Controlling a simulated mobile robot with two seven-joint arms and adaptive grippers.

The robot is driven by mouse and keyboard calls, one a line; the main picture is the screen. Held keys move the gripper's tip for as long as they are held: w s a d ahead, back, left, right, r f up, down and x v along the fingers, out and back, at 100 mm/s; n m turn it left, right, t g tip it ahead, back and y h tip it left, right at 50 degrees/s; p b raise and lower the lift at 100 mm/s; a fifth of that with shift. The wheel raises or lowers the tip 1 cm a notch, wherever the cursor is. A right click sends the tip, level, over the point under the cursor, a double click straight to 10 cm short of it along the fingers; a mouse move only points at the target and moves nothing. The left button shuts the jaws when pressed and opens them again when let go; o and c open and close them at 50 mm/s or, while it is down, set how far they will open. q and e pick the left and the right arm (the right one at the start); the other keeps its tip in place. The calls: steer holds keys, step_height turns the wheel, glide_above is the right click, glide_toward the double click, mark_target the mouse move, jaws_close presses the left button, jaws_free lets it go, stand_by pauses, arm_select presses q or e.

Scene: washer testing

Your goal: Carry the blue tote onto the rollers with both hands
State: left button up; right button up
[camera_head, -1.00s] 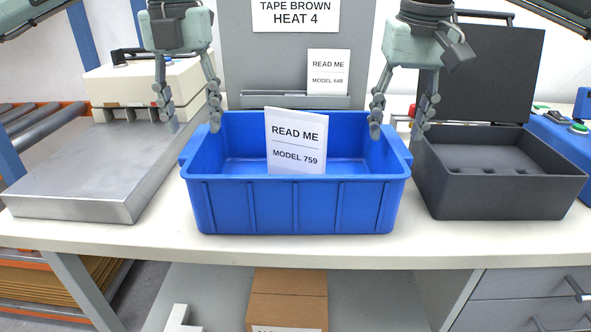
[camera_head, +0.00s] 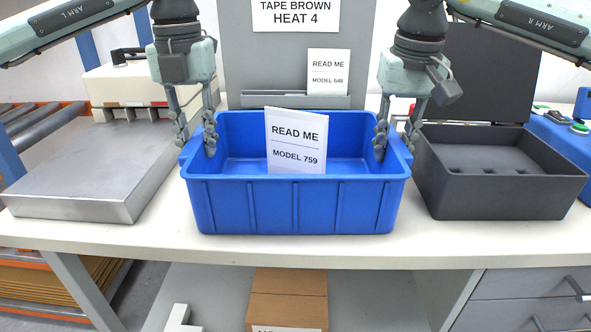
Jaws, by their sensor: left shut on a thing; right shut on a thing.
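The blue tote (camera_head: 295,207) stands upright on the white table in the middle of the head view. A white card reading "READ ME MODEL 759" (camera_head: 297,142) stands in it. My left gripper (camera_head: 196,150) is shut on the tote's left wall, one finger inside and one outside. My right gripper (camera_head: 395,152) is shut on the tote's right wall in the same way. The outer fingertips are partly hidden by the tote's rim. The rollers (camera_head: 38,122) show at the far left, beyond the table, in an orange frame.
A flat metal-topped box (camera_head: 90,178) stands left of the tote, close to it. An open dark grey case (camera_head: 500,190) stands close on the right. A grey panel with a card holder (camera_head: 295,101) rises behind. A cream machine (camera_head: 140,85) stands at the back left.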

arm_select(q)
jaws_close()
arm_select(e)
jaws_close()
arm_select(q)
steer(key=shift+r, duration=0.1)
arm_select(e)
steer(key=shift+r, duration=0.1)
